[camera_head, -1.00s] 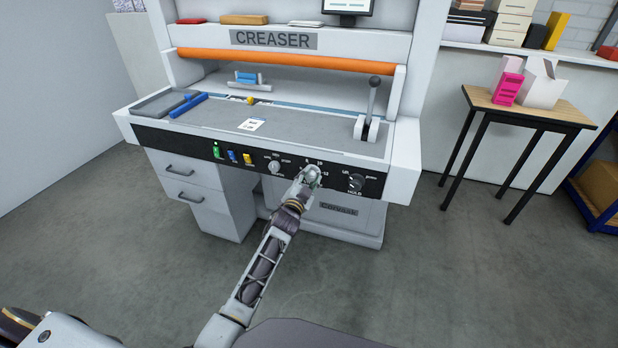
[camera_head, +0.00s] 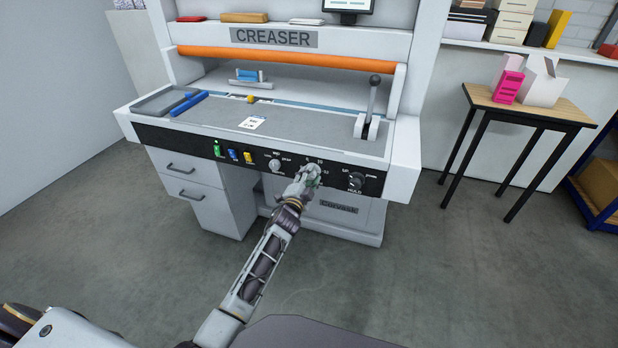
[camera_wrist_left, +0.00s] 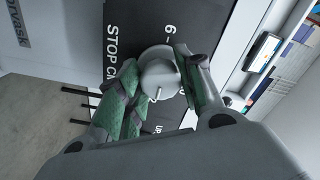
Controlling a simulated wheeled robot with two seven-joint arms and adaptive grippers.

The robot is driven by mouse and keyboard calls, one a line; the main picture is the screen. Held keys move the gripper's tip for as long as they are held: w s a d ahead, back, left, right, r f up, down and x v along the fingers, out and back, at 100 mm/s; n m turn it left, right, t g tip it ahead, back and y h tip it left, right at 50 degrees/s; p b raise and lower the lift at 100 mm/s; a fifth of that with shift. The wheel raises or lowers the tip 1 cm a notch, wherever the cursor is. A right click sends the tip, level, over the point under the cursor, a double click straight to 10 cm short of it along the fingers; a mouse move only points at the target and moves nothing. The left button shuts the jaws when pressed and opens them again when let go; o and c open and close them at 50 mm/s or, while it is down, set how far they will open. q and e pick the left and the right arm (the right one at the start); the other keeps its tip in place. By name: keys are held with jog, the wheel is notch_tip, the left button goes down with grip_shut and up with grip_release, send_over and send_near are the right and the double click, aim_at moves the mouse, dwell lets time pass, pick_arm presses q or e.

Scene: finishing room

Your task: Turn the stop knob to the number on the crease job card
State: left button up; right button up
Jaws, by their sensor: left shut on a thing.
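The stop knob (camera_wrist_left: 160,76) is a round grey dial on the creaser's black front panel. In the left wrist view it sits between the green-padded fingers of my left gripper (camera_wrist_left: 152,88), which is shut on it. A "6" mark and lettering beginning "STOP" show beside it. In the head view my left gripper (camera_head: 308,178) covers the knob and part of its scale. The job card (camera_head: 252,122) is a small white sheet on the creaser's bed; its number is too small to read. My right gripper is not in view.
The creaser's black panel (camera_head: 200,150) also carries green, blue and yellow switches, a knob (camera_head: 275,165) left of my gripper and a HOLD knob (camera_head: 356,181) to its right. A lever (camera_head: 372,100) stands on the bed. A side table (camera_head: 550,113) holds boxes.

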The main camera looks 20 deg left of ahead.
pick_arm(q)
jog(key=o, duration=1)
jog(key=shift+o, duration=0.2)
jog(key=s, duration=1.2)
jog(key=shift+a, duration=0.2)
jog(key=shift+f, duration=0.1)
dwell(0.4)
